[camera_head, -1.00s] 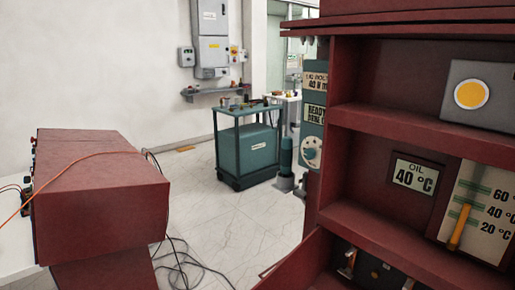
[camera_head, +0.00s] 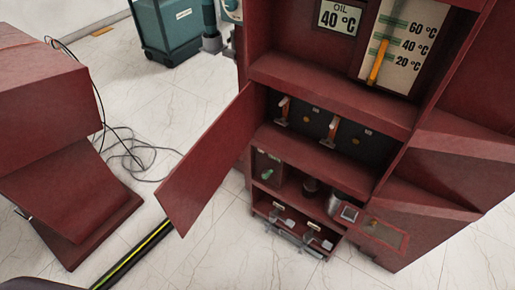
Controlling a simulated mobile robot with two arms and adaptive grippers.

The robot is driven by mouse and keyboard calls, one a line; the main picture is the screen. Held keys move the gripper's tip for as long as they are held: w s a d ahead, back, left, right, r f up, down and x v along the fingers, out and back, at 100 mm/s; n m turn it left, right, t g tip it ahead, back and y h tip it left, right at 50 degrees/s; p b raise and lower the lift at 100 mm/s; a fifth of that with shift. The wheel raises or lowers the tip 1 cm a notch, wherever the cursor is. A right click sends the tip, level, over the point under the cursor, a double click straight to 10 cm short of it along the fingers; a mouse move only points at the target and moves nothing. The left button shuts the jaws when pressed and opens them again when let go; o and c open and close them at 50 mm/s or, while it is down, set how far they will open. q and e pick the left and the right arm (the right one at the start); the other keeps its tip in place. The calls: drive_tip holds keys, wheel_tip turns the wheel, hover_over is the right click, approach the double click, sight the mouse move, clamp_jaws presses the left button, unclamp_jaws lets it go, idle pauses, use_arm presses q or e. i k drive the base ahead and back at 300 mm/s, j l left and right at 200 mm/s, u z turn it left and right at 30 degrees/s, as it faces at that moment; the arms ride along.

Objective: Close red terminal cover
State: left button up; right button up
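The red terminal cover (camera_head: 208,160) is a hinged door on the left side of the red cabinet (camera_head: 340,95). It stands swung wide open to the left. Below are shelves with small parts, including a green one (camera_head: 267,174) and a metal cylinder (camera_head: 335,203). Neither of my grippers is in view.
A red console (camera_head: 60,130) stands at the left, with black cables (camera_head: 125,150) on the floor beside it. A black-and-yellow strip (camera_head: 140,252) lies below the door. A teal cart (camera_head: 168,30) stands behind.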

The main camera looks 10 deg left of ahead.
sight(185, 194)
drive_tip(key=i+j+z, duration=0.15)
drive_tip(key=j+z, duration=0.75)
drive_tip(key=j, duration=0.15)
drive_tip(key=j+z, duration=0.5)
drive_tip(key=j, duration=0.5)
drive_tip(key=k+j, duration=0.1)
drive_tip(key=j, duration=0.4)
